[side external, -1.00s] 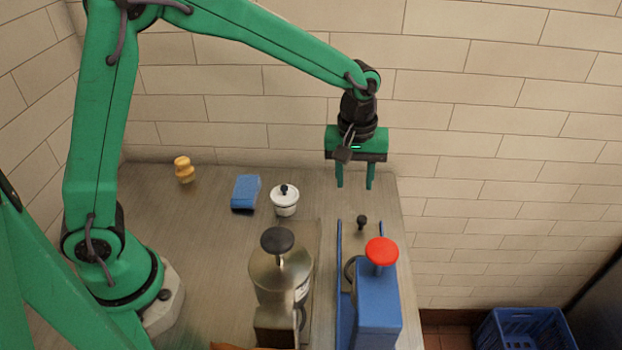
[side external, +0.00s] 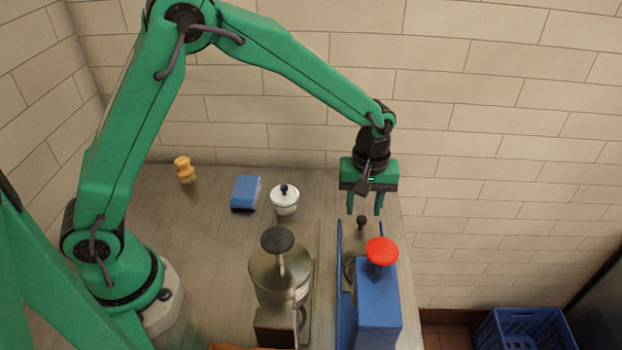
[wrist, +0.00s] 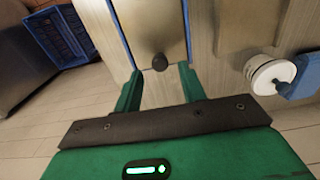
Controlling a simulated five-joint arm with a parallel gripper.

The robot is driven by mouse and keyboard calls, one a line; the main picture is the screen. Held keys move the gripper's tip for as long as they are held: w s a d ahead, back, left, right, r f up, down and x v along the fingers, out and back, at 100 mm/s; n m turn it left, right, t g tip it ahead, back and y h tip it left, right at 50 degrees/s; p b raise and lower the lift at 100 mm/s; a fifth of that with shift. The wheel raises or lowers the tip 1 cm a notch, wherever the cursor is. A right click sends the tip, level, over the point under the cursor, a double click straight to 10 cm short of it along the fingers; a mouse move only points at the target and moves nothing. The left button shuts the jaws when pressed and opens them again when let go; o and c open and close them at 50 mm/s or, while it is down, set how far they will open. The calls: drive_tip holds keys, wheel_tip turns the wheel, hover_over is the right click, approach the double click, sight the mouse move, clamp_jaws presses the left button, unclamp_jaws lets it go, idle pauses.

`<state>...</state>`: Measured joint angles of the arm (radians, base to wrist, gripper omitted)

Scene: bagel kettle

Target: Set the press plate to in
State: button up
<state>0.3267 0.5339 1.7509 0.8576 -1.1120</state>
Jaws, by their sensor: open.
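A small black knob (side external: 361,222) stands at the back end of a flat plate between two blue rails, which I take as the press plate. It shows in the wrist view as a dark ball (wrist: 160,62), with the bare metal plate (wrist: 150,25) beyond it. A blue press housing (side external: 378,310) with a red round top (side external: 381,250) stands in front of it. My gripper (side external: 364,210) is open and empty, fingers pointing down just above the black knob. In the wrist view the knob lies between the fingertips (wrist: 161,70); I see no contact.
A steel kettle (side external: 280,275) with a black knob stands left of the press. A white lidded pot (side external: 284,202), a blue block (side external: 245,192) and a yellow-orange object (side external: 184,168) are on the counter. A blue crate (side external: 525,332) is on the floor at right.

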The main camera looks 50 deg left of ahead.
sight(362, 218)
drive_tip(key=shift+f, duration=2.2)
drive_tip(key=shift+c, duration=0.2)
clamp_jaws()
